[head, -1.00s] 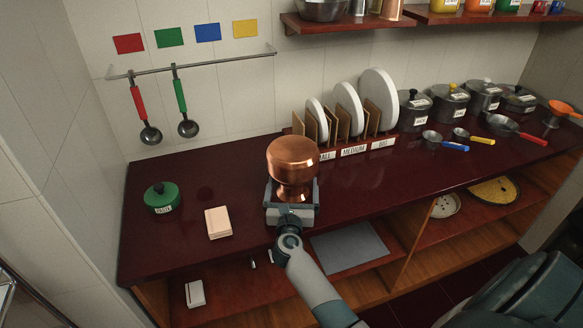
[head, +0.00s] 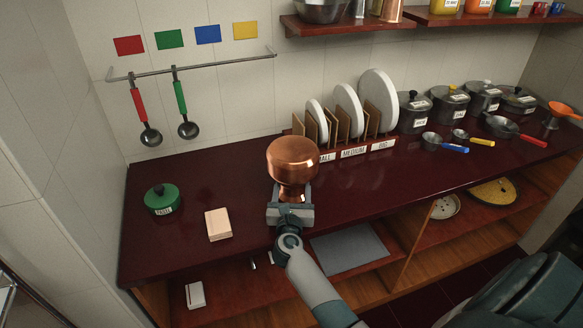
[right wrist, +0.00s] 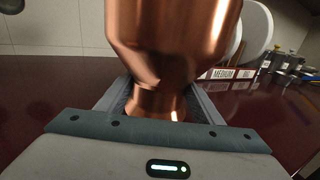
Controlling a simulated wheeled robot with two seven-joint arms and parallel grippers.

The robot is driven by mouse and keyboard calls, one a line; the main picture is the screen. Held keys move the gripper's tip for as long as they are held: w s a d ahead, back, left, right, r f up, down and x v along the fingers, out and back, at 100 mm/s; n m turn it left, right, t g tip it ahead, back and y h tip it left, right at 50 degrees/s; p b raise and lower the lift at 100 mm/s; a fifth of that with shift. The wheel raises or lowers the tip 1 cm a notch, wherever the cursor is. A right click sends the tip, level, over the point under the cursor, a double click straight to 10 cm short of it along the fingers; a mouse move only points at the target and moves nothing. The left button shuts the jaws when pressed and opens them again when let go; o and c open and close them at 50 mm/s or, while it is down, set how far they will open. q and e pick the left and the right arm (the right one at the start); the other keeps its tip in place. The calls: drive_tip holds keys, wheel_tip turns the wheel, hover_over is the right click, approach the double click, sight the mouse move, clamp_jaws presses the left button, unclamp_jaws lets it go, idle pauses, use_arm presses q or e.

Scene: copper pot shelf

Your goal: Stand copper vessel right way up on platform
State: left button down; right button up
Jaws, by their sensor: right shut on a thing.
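The copper vessel (head: 292,160) is above the counter near its front edge, in the middle of the head view. Its wide, rounded, closed end is up and its narrow neck points down, so it looks upside down. My right gripper (head: 291,196) is shut on the neck from the front. In the right wrist view the vessel (right wrist: 172,35) rises between the two fingers, and its flared lower end (right wrist: 155,106) sits between them. Whether the vessel touches the counter is hidden. A pale, flat rectangular block (head: 218,224) lies on the counter to the left; I cannot tell if it is the platform.
Dark red counter (head: 400,185) is clear right of the vessel. A copper vessel (head: 392,10) stands on the upper shelf.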

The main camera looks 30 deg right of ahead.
sight(292, 155)
drive_tip(key=shift+r+p, duration=5.6)
drive_tip(key=shift+r, duration=0.85)
drive_tip(key=shift+s+a, duration=0.1)
drive_tip(key=shift+s+a+r+y+b, duration=0.1)
drive_tip(key=shift+s+a+y+b, duration=0.3)
drive_tip(key=shift+b, duration=0.25)
drive_tip(key=s+a+n+t+y+b, duration=0.3)
drive_tip(key=s+a+n+y+b, duration=0.4)
drive_tip(key=s+a, duration=1.3)
drive_tip(key=s+f+y+b, duration=0.1)
drive_tip(key=y+b, duration=0.1)
drive_tip(key=b, duration=0.2)
drive_tip(key=shift+s+y, duration=0.2)
drive_tip(key=shift+y, duration=0.2)
